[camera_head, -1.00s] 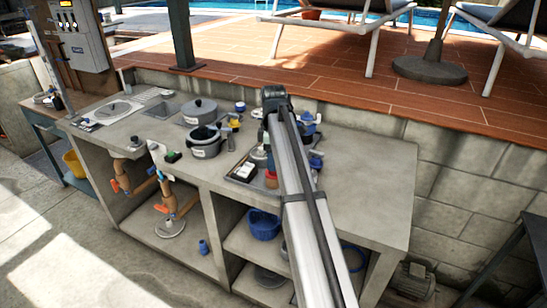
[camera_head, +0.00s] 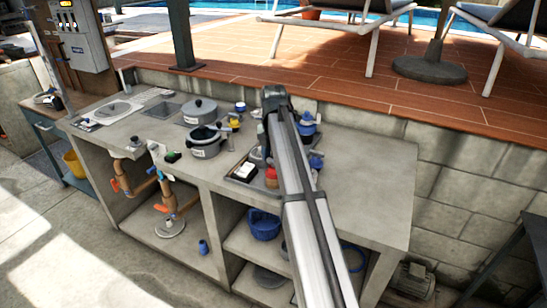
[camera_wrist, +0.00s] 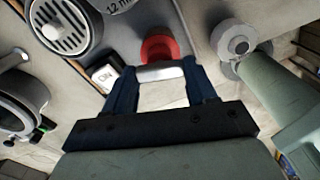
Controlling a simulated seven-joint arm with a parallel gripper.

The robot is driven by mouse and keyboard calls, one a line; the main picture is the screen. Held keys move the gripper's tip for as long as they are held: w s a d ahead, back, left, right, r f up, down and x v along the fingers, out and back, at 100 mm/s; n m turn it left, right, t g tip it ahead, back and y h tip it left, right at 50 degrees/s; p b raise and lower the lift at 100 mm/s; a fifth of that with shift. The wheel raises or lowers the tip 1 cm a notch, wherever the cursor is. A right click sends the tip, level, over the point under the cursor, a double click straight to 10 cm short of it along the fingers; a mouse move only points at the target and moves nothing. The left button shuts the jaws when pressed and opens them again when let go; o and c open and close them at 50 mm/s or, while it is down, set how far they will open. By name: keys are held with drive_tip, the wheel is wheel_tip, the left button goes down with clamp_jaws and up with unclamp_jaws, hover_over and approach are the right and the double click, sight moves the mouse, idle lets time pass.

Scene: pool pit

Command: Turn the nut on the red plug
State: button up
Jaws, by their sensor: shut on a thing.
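The red plug (camera_wrist: 158,46) is at the top centre of the wrist view, just beyond my fingertips. A pale metallic nut (camera_wrist: 160,72) lies across the gap between the two blue fingers, in front of the red plug. My gripper (camera_wrist: 158,76) is shut on the nut, one finger at each end of it.
The wrist view shows a round grey grille (camera_wrist: 65,25), a white "ON" tag (camera_wrist: 104,75) and a grey-green cylinder (camera_wrist: 285,95) close to the gripper. In the head view pots (camera_head: 205,142) stand left on the counter (camera_head: 375,190). The counter's right end is clear.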

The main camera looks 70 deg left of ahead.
drive_tip(key=shift+n, duration=1.3)
drive_tip(key=o, duration=1.1)
wheel_tip(320, 180, up, 14)
drive_tip(key=shift+f, duration=0.1)
